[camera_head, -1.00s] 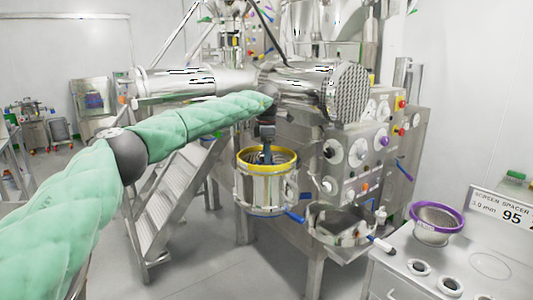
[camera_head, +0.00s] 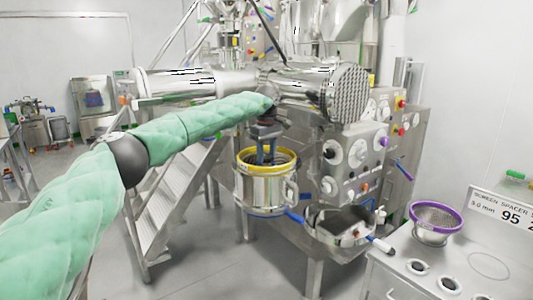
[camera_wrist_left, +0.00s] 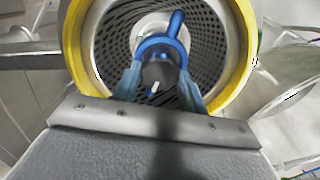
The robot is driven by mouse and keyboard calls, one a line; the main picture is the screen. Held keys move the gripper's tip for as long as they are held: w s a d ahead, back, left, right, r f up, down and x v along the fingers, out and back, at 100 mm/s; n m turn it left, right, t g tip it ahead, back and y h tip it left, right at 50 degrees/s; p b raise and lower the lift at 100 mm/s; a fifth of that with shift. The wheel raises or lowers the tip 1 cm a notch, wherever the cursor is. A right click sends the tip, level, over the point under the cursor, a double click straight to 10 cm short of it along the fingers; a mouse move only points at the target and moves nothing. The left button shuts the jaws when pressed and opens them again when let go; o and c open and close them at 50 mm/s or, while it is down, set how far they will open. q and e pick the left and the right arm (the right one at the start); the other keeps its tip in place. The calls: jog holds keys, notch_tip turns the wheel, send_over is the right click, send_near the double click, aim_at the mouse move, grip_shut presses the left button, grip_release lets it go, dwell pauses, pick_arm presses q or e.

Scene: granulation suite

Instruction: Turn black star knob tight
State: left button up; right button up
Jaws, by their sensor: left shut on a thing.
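The black star knob (camera_wrist_left: 158,74) sits in the middle of the yellow-rimmed vessel, in the left wrist view. It has a small white mark on it. A blue bar (camera_wrist_left: 175,24) stands out just beyond the knob. My left gripper (camera_wrist_left: 160,84) has its blue fingers on both sides of the knob and is shut on it. In the head view my left gripper (camera_head: 267,155) points down into the yellow-rimmed metal vessel (camera_head: 266,195), and the knob cannot be made out there. My right gripper is not in view.
A control panel with dials (camera_head: 357,153) is right of the vessel. A metal chute (camera_head: 340,225) is low at right. A purple-rimmed sieve (camera_head: 437,220) stands on a bench (camera_head: 450,262) with holes. Metal stairs (camera_head: 180,195) are at left.

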aim_at(267, 156)
pick_arm(q)
jog(key=m, duration=0.3)
jog(key=shift+m, duration=1.1)
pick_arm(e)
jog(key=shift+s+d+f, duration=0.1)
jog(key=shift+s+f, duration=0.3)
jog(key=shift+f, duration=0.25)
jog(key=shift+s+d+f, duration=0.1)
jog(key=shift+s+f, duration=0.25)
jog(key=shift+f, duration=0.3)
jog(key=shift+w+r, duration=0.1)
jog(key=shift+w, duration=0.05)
pick_arm(q)
jog(key=o, duration=1)
jog(key=shift+r, duration=0.1)
jog(key=shift+w+r, duration=0.1)
jog(key=shift+r, duration=0.15)
notch_tip(267, 156, up, 6)
jog(key=shift+b, duration=0.95)
jog(key=shift+d+r, duration=0.1)
jog(key=shift+r, duration=0.4)
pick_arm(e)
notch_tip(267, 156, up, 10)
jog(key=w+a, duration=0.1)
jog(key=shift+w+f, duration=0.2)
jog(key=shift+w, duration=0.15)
